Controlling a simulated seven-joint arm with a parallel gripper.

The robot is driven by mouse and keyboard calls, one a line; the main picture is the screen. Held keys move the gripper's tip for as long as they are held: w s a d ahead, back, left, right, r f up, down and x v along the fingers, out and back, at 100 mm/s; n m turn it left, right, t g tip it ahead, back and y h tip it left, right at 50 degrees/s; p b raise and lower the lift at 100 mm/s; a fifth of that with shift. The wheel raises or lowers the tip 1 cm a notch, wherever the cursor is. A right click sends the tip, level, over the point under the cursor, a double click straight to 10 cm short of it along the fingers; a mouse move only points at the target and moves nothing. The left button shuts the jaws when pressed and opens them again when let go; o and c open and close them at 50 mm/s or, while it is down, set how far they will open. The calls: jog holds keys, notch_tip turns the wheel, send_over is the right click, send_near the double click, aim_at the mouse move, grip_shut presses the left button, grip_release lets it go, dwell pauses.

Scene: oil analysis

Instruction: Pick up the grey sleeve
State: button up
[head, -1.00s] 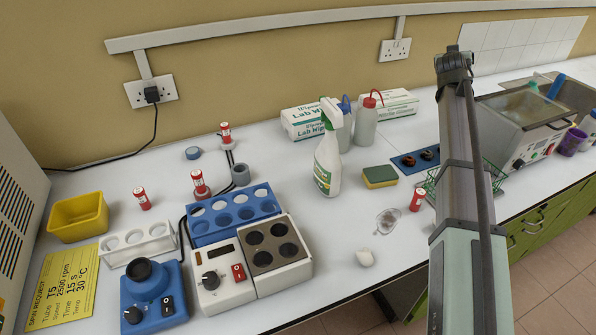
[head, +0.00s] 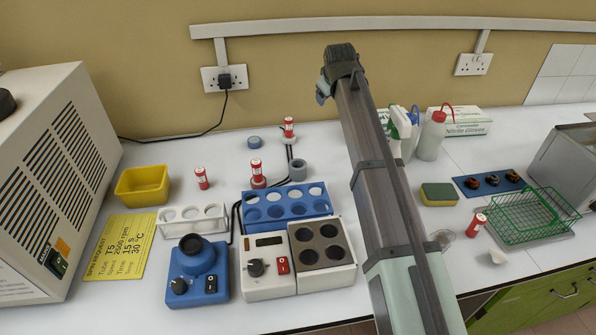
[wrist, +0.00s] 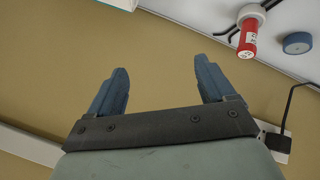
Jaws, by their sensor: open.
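The grey sleeve (head: 298,170) is a short, hollow grey cylinder standing upright on the white bench, behind the right end of the blue tube rack (head: 262,209). My gripper (head: 322,92) is raised well above and beyond the sleeve, in front of the wall, and touches nothing. In the wrist view its two blue fingers (wrist: 163,85) are wide apart and empty, with only the tan wall between them. I cannot make out the sleeve in the wrist view.
A red-labelled tube (head: 288,130) stands behind the sleeve, and another (head: 256,170) stands to its left. A blue-grey roll (head: 254,142) lies nearby. A black cable runs close by. My arm covers part of the spray bottle (head: 400,122).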

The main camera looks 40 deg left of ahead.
jog(key=s+a+f+n+g, duration=0.2)
jog(key=s+a+n+g, duration=0.3)
jog(key=s, duration=0.7)
jog(key=n+g+h, duration=0.2)
jog(key=h, duration=0.2)
send_over(298, 167)
jog(key=s+d, duration=0.1)
jog(key=s, duration=0.1)
jog(key=f, duration=0.2)
notch_tip(298, 167, down, 6)
jog(key=shift+d+f, duration=0.1)
jog(key=shift+d, duration=0.05)
jog(key=shift+w+a+f, duration=0.1)
jog(key=shift+w+f, duration=0.05)
jog(key=shift+f, duration=1.55)
jog(key=shift+w+a+f, duration=0.1)
jog(key=shift+f, duration=1.6)
jog(key=shift+c, duration=0.3)
jog(key=c, duration=1)
